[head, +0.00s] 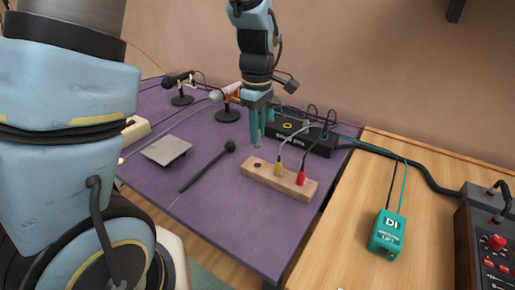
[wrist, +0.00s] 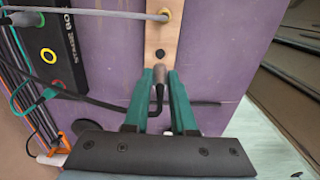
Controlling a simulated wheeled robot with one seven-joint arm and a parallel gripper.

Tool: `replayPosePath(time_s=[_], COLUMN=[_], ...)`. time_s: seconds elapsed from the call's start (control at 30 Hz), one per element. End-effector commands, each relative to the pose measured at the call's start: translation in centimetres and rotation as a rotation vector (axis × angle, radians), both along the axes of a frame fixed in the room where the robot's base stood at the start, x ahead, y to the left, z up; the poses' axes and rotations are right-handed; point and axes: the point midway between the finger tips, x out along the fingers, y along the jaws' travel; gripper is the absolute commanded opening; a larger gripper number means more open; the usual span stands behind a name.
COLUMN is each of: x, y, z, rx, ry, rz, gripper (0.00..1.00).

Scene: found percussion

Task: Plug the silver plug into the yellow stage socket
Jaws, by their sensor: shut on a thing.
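My gripper (head: 261,133) is above the purple table, just behind the left end of the wooden block. In the wrist view my gripper (wrist: 161,78) is shut on the silver plug (wrist: 158,77), whose black cable curls back between the fingers. The plug is hidden in the head view. The black stage box (head: 320,144) stands behind and right of my gripper. Its yellow-ringed socket shows in the head view (head: 287,125), and in the wrist view the yellow socket (wrist: 48,55) is to the left of the fingers and looks empty.
The wooden block (head: 265,180) has an empty dark hole (head: 257,165), a yellow plug (head: 278,168) and a red plug (head: 301,178). Several cables run around the stage box. A black mallet (head: 207,168), a grey plate (head: 166,149) and microphones (head: 181,84) are left. A teal DI box (head: 387,232) is right.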

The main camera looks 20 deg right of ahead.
Motion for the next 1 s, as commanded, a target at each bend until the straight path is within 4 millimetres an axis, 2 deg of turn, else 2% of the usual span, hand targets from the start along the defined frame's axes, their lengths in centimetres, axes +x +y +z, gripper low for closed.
replayPosePath(time_s=[0.2, 0.27, 0.4, 0.6, 0.7, 0.83, 1.0], x=[0.8, 1.7, 5.1, 10.0, 11.8, 13.3, 14.2], y=[-0.8, -1.7, -4.9, -10.2, -12.3, -14.2, -15.3], z=[2.7, 3.2, 4.1, 4.2, 3.8, 3.3, 2.8], rx=[0.001, 0.001, 0.006, 0.005, 0.005, 0.003, 0.002], ry=[-0.001, 0.0, -0.001, 0.0, 0.0, 0.001, 0.0], rz=[0.0, 0.002, 0.009, 0.011, 0.007, 0.003, -0.001], gripper=[0.0, 0.0, 0.0, 0.0, 0.0, 0.0, 0.0])
